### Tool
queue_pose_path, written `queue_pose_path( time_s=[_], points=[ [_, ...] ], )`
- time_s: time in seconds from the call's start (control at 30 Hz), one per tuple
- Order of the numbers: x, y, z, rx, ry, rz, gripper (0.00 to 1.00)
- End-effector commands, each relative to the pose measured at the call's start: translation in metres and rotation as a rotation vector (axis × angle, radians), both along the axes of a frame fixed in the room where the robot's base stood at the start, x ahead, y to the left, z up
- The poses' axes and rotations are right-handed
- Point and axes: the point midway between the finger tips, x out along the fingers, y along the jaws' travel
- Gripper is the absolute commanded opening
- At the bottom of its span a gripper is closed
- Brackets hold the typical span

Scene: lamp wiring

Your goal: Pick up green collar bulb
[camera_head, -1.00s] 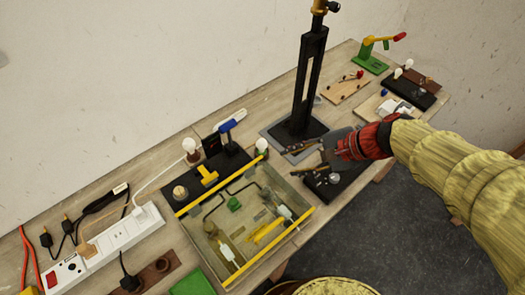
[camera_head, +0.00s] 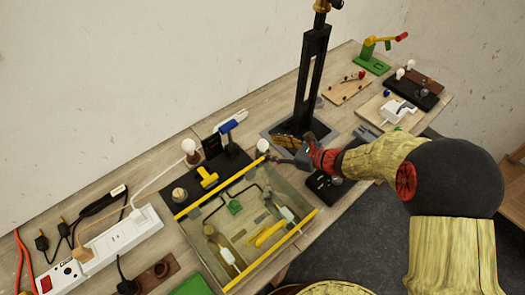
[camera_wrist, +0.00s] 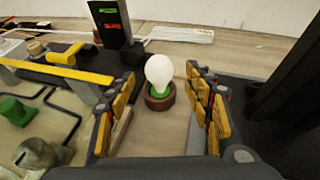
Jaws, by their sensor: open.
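The green collar bulb (camera_wrist: 159,76) is a white bulb with a green ring at its base. It stands upright in a round brown holder (camera_wrist: 160,97) in the wrist view. In the head view the bulb (camera_head: 262,146) is just left of my gripper, beside the clear box's far corner. My gripper (camera_wrist: 162,118) is open, with its yellow-padded fingers on either side of the bulb in the picture. The bulb appears ahead of the fingertips. Nothing is between the fingers' pads. In the head view my gripper (camera_head: 275,150) points left toward the bulb.
A clear box with yellow edges (camera_head: 290,234) lies left of my gripper. A tall black stand (camera_head: 307,95) rises close behind it. Another white bulb (camera_head: 189,146) stands farther left. A black block with a lit display (camera_wrist: 111,22) is behind the bulb. A power strip (camera_head: 112,240) lies far left.

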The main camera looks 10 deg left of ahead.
Motion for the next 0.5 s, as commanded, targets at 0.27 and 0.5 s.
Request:
queue_pose_path(
  time_s=[0.27, 0.5],
  points=[
    [0.013, 0.033, -0.017, 0.0, 0.0, 0.003, 0.52],
    [0.016, 0.038, -0.018, -0.001, 0.001, 0.001, 0.52]
  ],
)
